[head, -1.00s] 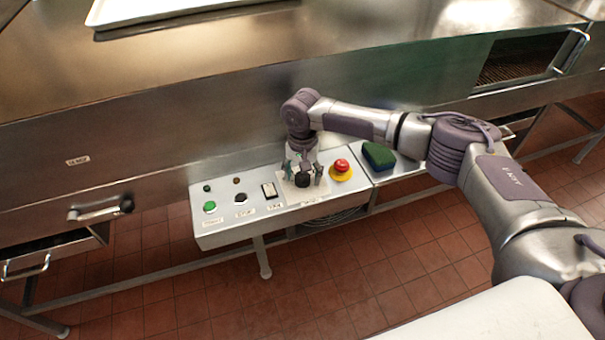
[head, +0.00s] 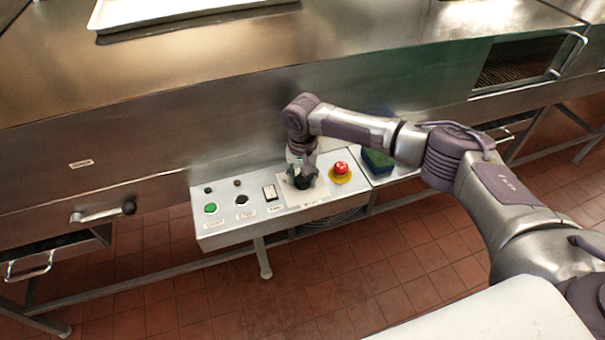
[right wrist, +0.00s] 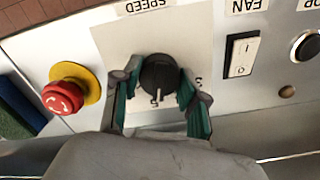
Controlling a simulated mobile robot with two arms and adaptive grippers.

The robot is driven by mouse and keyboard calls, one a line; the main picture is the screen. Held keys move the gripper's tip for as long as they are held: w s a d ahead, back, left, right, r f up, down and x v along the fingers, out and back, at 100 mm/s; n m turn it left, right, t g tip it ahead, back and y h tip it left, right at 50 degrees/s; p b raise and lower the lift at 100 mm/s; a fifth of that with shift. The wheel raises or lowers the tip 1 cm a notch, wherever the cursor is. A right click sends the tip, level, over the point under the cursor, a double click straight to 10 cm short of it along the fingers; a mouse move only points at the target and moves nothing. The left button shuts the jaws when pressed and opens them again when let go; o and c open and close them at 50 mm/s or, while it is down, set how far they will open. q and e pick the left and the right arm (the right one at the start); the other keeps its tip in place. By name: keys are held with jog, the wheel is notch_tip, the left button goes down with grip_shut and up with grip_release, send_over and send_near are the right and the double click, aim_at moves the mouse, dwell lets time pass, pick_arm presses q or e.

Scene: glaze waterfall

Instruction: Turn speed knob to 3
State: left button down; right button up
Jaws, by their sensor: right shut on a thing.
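The speed knob (right wrist: 158,74) is black and round, with a white pointer mark at its lower edge in the right wrist view. It sits on a pale plate (right wrist: 185,35) whose SPEED label appears upside down there. The dial digits are mostly hidden or too small to read surely. In the head view the knob (head: 304,183) is at the right part of the grey control panel (head: 222,229). My right gripper (head: 302,170) comes down on it. In the right wrist view the gripper's (right wrist: 159,79) green-padded fingers are shut on the knob, one each side. My left gripper is not in view.
A red emergency button (head: 341,168) on a yellow ring is close right of the gripper. A rocker switch (head: 270,192), a green button (head: 210,208) and a black button (head: 241,199) are to the left. A blue-green sponge (head: 377,160) lies right, partly behind my arm.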

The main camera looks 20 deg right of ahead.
jog(key=n+p, duration=0.2)
jog(key=p, duration=0.1)
jog(key=shift+r, duration=0.25)
jog(key=shift+n+p, duration=0.5)
jog(key=shift+p, duration=0.05)
jog(key=shift+f+n+p, duration=0.2)
jog(key=shift+n+p, duration=0.15)
jog(key=shift+n, duration=0.55)
jog(key=n+p, duration=0.1)
jog(key=n, duration=0.9)
jog(key=shift+w+p, duration=0.1)
jog(key=shift+p, duration=0.25)
jog(key=shift+n, duration=0.4)
jog(key=o, duration=1.1)
jog(key=shift+o, duration=0.2)
